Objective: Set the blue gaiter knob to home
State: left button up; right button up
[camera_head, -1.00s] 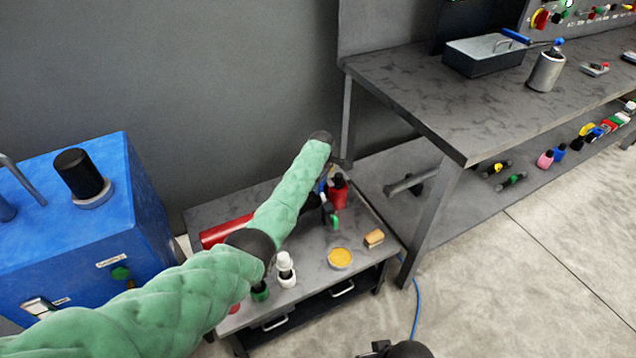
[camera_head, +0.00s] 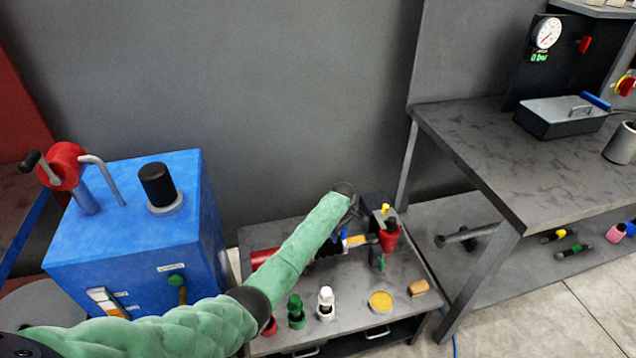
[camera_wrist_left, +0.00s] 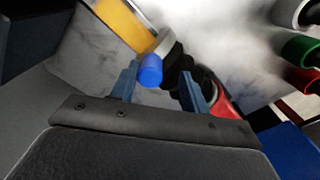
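The blue knob (camera_head: 344,237) is a small blue cylinder on the low grey cart, beside black ribbed parts. In the left wrist view the blue knob (camera_wrist_left: 151,70) shows end-on near the fingertips, with a black ribbed gaiter (camera_wrist_left: 182,72) at its right. My left gripper (camera_head: 352,212) reaches down over the cart, partly hidden by its own wrist in the head view. Its two blue-grey fingers (camera_wrist_left: 160,82) are spread apart, with the knob and gaiter showing between them. Whether a finger touches the knob cannot be told. My right gripper is not in view.
On the cart (camera_head: 350,288) stand a red can (camera_head: 389,236), a yellow-filled dish (camera_head: 381,301), a tan block (camera_head: 418,288), and white (camera_head: 326,303) and green (camera_head: 296,311) bottles. A blue cabinet (camera_head: 125,240) stands left; a grey workbench (camera_head: 470,150) stands right.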

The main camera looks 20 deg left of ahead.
pick_arm(q)
jog(key=s+a, duration=0.1)
jog(key=a, duration=0.1)
jog(key=s+a, duration=0.1)
jog(key=a, duration=0.1)
jog(key=s+a, duration=0.1)
jog(key=shift+s+a, duration=0.25)
jog(key=shift+a, duration=0.15)
jog(key=w+a+r+m+t+p, duration=0.1)
jog(key=r+m+p, duration=0.2)
jog(key=r, duration=0.8)
jog(key=w+a+r+m+t+p, duration=0.1)
jog(key=r+m, duration=0.4)
jog(key=r, duration=0.6)
jog(key=shift+w+a+m+t+p, duration=0.25)
jog(key=shift+w+m+t+p, duration=0.2)
jog(key=shift+t+p, duration=0.55)
jog(key=shift+w+f, duration=0.1)
